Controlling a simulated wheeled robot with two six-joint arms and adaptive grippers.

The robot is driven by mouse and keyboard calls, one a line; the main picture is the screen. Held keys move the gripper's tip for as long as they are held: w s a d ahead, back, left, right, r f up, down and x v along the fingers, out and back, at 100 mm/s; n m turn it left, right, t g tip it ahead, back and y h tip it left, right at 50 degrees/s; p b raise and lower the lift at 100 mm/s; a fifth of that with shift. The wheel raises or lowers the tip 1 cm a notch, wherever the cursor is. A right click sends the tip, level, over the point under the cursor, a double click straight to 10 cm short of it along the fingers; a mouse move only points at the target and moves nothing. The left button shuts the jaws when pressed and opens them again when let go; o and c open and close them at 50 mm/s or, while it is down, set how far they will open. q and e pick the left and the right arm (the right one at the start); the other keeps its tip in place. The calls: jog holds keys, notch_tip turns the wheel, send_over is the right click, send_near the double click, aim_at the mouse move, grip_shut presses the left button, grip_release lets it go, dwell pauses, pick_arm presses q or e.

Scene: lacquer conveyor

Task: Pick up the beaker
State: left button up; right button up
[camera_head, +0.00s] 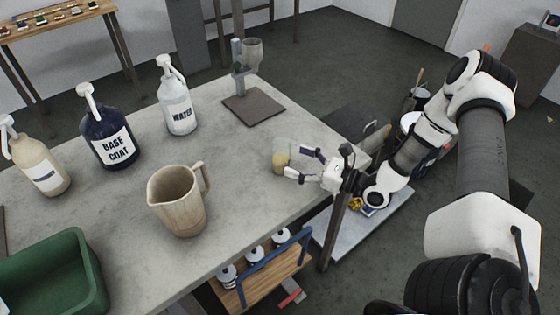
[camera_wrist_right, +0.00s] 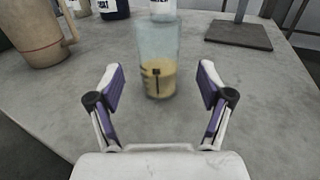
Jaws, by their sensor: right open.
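The beaker (camera_head: 281,157) is clear glass with yellowish liquid in its lower part and stands upright on the grey table near its right edge. In the right wrist view the beaker (camera_wrist_right: 157,62) stands ahead, centred between and beyond the fingertips. My right gripper (camera_head: 304,164) is open, low over the table, with its fingers pointing at the beaker. In the wrist view the two purple-padded fingers of my right gripper (camera_wrist_right: 158,82) are spread, with nothing held between them. My left gripper is not in view.
A beige pitcher (camera_head: 179,205) stands left of the beaker. Pump bottles, a dark base coat one (camera_head: 108,135) and a water one (camera_head: 178,105), stand farther back. A stand with a dark base plate (camera_head: 253,107) is behind. A green bin (camera_head: 88,270) is at front left.

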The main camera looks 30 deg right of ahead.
aim_at(289, 149)
jog(key=x, duration=0.4)
jog(key=shift+w+a+f, duration=0.3)
jog(key=shift+w+a, duration=0.15)
jog(key=shift+w, duration=0.2)
jog(key=shift+s+d, duration=0.1)
jog(key=c, duration=1.3)
jog(key=shift+r, duration=1.9)
jog(key=s+a+r+p, duration=0.1)
jog(key=s+a+p, duration=0.1)
jog(key=s, duration=1.3)
jog(key=shift+s+a+r+p, duration=0.2)
jog(key=shift+s+a+p, duration=0.1)
jog(key=shift+a, duration=0.3)
